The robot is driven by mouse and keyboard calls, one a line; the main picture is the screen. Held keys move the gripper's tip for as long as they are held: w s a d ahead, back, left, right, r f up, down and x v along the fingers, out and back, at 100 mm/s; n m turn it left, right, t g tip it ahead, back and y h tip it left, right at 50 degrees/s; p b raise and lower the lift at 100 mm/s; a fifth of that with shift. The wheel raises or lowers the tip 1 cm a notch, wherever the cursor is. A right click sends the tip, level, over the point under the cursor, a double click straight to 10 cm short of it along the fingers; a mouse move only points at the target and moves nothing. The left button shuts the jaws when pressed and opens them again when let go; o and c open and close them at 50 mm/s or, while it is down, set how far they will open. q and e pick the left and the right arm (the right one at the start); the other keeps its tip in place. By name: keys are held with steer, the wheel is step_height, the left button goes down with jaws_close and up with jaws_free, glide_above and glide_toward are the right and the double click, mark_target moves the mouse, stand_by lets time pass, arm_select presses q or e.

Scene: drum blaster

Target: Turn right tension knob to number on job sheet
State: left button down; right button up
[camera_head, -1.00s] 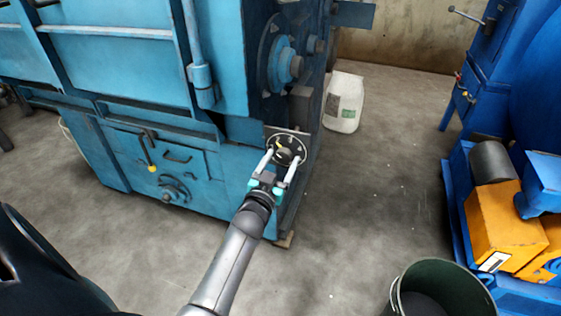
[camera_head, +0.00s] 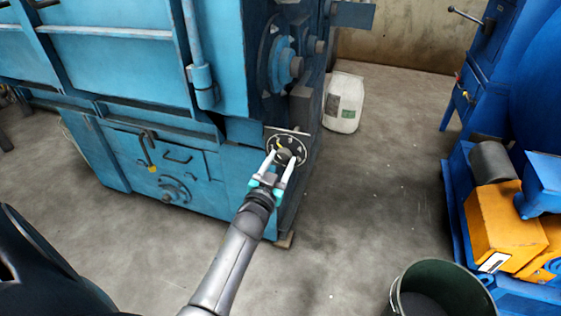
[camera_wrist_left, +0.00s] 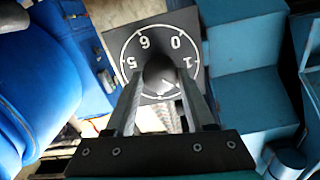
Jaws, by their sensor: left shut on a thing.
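The right tension knob (camera_head: 284,156) is a dark round knob on a square dial plate (camera_head: 301,146) at the lower corner of the light-blue machine. A small white mark on the knob lies toward the 1 side. My left gripper (camera_head: 280,161) is shut on the knob; its fingers (camera_wrist_left: 159,98) lie on either side of it. The lower part of the dial is hidden by the fingers. My right gripper and the job sheet are not in view.
The light-blue machine (camera_head: 110,70) fills the left. A blue machine with an orange block (camera_head: 503,225) stands at the right, and a dark bin (camera_head: 440,275) at the lower right. The floor between is clear.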

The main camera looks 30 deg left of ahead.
arm_select(q)
steer(key=m, duration=0.3)
steer(key=shift+m, duration=0.4)
steer(key=m, duration=0.3)
steer(key=shift+f+m, duration=0.1)
steer(key=shift+m, duration=2.4)
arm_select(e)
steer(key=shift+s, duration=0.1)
